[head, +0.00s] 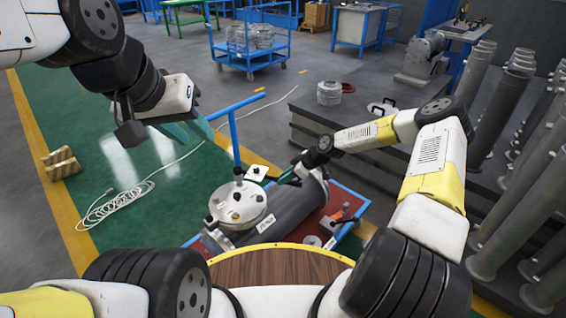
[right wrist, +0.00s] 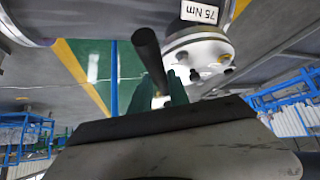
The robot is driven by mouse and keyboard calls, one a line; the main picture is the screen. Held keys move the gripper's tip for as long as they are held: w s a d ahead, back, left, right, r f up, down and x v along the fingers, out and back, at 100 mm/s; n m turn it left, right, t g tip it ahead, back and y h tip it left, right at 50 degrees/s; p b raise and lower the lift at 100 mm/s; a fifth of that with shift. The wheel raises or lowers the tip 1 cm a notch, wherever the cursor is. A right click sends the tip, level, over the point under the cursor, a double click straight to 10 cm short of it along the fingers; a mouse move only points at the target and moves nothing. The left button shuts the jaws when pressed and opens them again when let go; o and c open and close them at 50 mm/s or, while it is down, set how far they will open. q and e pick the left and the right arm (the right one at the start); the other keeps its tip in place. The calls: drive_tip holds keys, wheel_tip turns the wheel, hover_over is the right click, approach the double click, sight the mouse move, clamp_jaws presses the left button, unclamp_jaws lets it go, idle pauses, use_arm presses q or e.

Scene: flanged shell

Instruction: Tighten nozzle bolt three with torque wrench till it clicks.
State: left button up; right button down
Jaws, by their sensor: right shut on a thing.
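The flanged shell (head: 292,207) is a dark grey cylinder lying on a cart. Its white round nozzle cover (head: 238,203) carries several bolts; the cover and bolts also show in the right wrist view (right wrist: 200,48). A label reading 75 Nm (right wrist: 205,12) is beside it. My right gripper (head: 289,177) is shut on a black bar, seemingly the torque wrench (right wrist: 149,58), close to the far right of the cover. Whether the wrench head sits on a bolt, and which bolt is number three, I cannot tell. My left gripper (head: 192,130) hangs empty, its teal fingers apart, left of the shell.
The cart (head: 350,205) has a blue upright handle (head: 234,135) near the cover. An orange-handled tool (head: 335,217) lies on its right side. A white cable (head: 115,207) lies coiled on the green floor. Grey pipes (head: 515,165) stand at the right.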

drive_tip(key=shift+f, duration=1.25)
idle(0.3)
drive_tip(key=shift+s+a, duration=0.1)
drive_tip(key=shift+a, duration=0.05)
drive_tip(key=s+a+m+t+h, duration=0.3)
drive_tip(key=s+a+m+t, duration=0.1)
drive_tip(key=s+a+m, duration=0.4)
drive_tip(key=shift+s+a+f+h, duration=0.15)
drive_tip(key=shift+s+a+h, duration=0.35)
drive_tip(key=shift+s, duration=0.6)
idle(1.5)
drive_tip(key=shift+w+d+n+y, duration=0.3)
drive_tip(key=shift+w+d, duration=0.2)
drive_tip(key=shift+d, duration=0.25)
drive_tip(key=shift+d, duration=0.1)
